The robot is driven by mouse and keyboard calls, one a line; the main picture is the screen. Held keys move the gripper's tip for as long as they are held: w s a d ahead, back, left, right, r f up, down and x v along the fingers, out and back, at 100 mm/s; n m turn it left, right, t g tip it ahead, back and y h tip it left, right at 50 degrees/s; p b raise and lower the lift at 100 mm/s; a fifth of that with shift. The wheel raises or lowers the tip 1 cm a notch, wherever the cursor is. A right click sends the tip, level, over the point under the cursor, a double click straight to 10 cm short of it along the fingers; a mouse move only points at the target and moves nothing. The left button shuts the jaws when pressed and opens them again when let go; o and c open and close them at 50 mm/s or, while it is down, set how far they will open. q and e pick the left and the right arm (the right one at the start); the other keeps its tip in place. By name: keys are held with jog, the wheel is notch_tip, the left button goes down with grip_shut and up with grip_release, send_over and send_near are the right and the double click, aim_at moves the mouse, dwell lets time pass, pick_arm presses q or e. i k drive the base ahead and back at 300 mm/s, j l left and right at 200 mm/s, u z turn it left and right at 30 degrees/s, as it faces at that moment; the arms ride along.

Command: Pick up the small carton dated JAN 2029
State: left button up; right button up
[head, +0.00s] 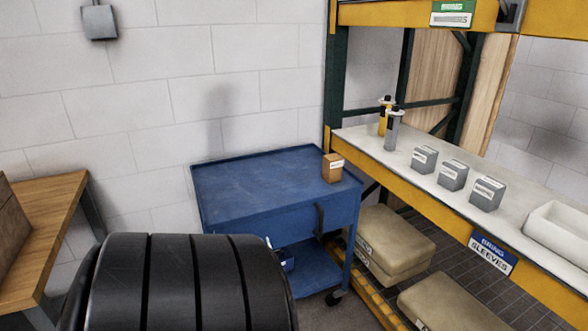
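Three small grey cartons stand in a row on the pale shelf at the right: the left one (424,158), the middle one (452,175) and the right one (487,194). Each has a white label on its front. A small brown carton (332,168) with a white label stands at the right end of the blue cart's top. The print on these labels is too small to read, so I cannot tell which carton is dated JAN 2029. Neither of my grippers is in view.
The blue cart (250,185) has a mostly clear top. Two bottle-like items, one yellow (383,122) and one grey (392,132), stand at the shelf's far end. A white tray (560,230) sits at the right. A large black banded shape fills the bottom left.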

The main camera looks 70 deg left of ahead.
aim_at(332, 163)
jog(key=u, duration=0.45)
jog(key=i+l+u, duration=0.1)
jog(key=u, duration=0.75)
jog(key=i+l+u, duration=0.1)
jog(key=u, duration=0.35)
